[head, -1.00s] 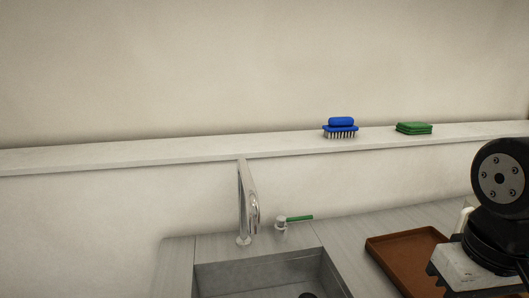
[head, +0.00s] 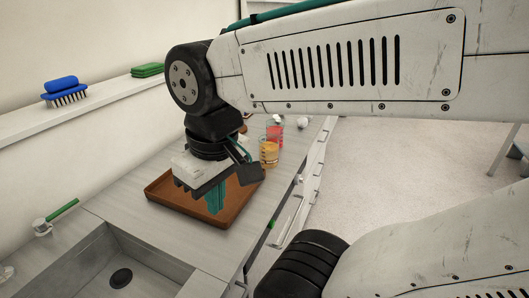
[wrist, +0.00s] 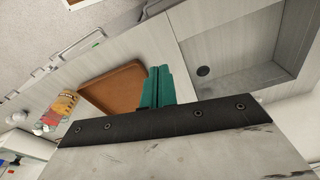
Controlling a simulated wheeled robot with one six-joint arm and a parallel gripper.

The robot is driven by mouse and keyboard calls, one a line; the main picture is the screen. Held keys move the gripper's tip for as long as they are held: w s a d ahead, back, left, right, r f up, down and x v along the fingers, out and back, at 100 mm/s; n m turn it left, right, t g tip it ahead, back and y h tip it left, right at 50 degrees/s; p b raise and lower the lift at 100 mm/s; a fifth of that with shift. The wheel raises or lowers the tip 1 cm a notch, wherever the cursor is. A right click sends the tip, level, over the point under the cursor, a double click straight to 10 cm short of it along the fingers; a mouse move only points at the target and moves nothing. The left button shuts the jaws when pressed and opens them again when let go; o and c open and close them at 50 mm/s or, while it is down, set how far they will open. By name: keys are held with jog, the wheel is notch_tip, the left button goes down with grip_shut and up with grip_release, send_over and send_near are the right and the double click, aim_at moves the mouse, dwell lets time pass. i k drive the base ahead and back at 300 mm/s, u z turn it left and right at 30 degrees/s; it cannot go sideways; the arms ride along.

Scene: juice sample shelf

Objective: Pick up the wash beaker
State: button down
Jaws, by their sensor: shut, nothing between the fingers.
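A glass beaker with yellow-orange contents (head: 269,154) and a beaker with red contents (head: 274,134) stand on the counter beyond the brown tray, partly behind my wrist in the head view. I cannot tell whether either is the wash beaker. Both also show small at the left of the wrist view, the yellow one (wrist: 64,104) clearest. My gripper (head: 214,204) points down above the brown tray (head: 170,207), its teal fingers shut together and empty, apart from the beakers. The fingers also show in the wrist view (wrist: 158,84).
A sink (head: 120,277) with a tap lever (head: 55,217) lies at lower left. A blue brush (head: 62,90) and green sponge (head: 147,70) sit on the ledge. White rounded items (head: 303,122) stand near the beakers. The counter's front edge is close to the tray.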

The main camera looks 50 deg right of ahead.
aim_at(269, 144)
jog(key=z, duration=0.55)
jog(key=k, duration=1.3)
jog(key=z, duration=0.8)
jog(key=i, duration=0.9)
jog(key=z, duration=0.55)
